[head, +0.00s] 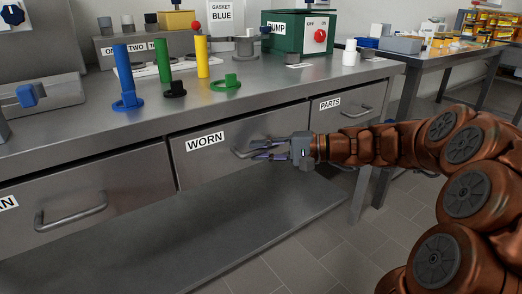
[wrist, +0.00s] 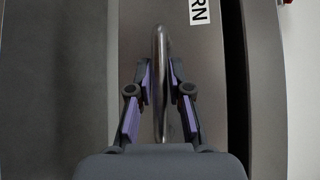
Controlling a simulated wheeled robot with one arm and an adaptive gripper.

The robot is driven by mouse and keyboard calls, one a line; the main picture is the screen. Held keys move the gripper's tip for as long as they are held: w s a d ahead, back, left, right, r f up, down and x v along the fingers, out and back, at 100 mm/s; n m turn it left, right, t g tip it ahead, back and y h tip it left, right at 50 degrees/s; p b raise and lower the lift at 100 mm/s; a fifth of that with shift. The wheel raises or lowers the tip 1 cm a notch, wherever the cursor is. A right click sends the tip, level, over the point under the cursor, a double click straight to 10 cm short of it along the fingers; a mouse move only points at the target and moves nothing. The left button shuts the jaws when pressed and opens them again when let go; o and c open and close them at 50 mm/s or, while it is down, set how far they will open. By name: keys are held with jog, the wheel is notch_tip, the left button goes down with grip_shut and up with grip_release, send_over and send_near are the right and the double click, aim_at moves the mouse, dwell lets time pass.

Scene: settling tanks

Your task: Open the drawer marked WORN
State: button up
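The drawer marked WORN (head: 207,166) is the middle one of three under the grey bench, and its front looks flush with its neighbours. Its white label (head: 205,141) reads WORN. Its bar handle (head: 240,153) is partly hidden by my gripper in the head view. My gripper (head: 262,151) is at the handle from the right. In the wrist view my gripper (wrist: 161,95) is open, with one purple-padded finger on each side of the handle (wrist: 160,60). Gaps show between the handle and both fingers.
A drawer marked PARTS (head: 345,106) is to the right, and another drawer (head: 90,210) is to the left. The bench top (head: 165,112) carries blue, green and yellow posts and a green pump box (head: 297,35). A lower shelf (head: 240,225) runs below the drawers.

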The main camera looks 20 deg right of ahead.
grip_shut()
jog(key=shift+s, duration=0.1)
